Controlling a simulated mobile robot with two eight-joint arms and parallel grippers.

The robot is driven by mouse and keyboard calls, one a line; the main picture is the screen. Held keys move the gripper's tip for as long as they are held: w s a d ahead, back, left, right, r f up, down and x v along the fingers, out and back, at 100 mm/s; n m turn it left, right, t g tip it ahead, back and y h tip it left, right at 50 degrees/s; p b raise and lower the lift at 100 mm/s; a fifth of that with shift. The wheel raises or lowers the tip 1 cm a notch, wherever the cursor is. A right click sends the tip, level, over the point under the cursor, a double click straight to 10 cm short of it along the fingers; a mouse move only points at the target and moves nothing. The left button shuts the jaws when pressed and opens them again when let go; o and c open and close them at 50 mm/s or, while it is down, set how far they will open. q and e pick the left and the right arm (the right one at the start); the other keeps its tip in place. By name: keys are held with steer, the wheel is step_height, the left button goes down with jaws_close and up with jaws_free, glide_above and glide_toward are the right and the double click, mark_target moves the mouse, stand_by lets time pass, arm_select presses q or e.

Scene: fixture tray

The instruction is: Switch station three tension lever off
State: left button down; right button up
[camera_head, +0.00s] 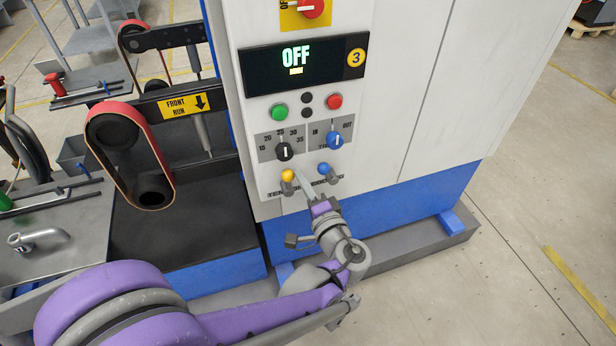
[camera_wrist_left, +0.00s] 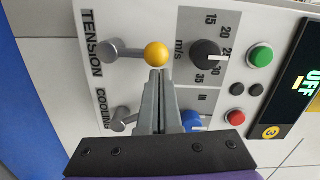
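The tension lever (camera_wrist_left: 128,52) is a grey shaft with a yellow ball, beside the printed word TENSION in the left wrist view. Its yellow ball (camera_head: 287,175) sits above its grey pivot in the head view, so the lever points up. My left gripper (camera_wrist_left: 158,76) has its fingers together, with the tips right beside the yellow ball. I cannot tell whether they touch it. The head view shows the left gripper (camera_head: 301,178) just right of the ball. The station panel carries a yellow 3 badge (camera_head: 356,57), and its display (camera_head: 296,56) reads OFF. My right gripper is out of view.
The cooling lever (camera_head: 324,170), with a blue ball, is close to the right of my left gripper. Above are a black dial (camera_head: 284,151), a blue knob (camera_head: 335,140), and green (camera_head: 279,111) and red (camera_head: 334,101) buttons. A belt machine (camera_head: 130,150) stands left.

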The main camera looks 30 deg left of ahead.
mark_target(284, 177)
arm_select(q)
steer(key=n, duration=0.1)
steer(key=s+a+n+p, duration=0.1)
steer(key=s+n, duration=0.1)
steer(key=shift+a+r+n, duration=0.3)
steer(key=shift+n, duration=0.1)
steer(key=shift+s+a+p, duration=0.3)
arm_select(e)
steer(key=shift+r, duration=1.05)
arm_select(q)
steer(key=shift+s+f, duration=0.1)
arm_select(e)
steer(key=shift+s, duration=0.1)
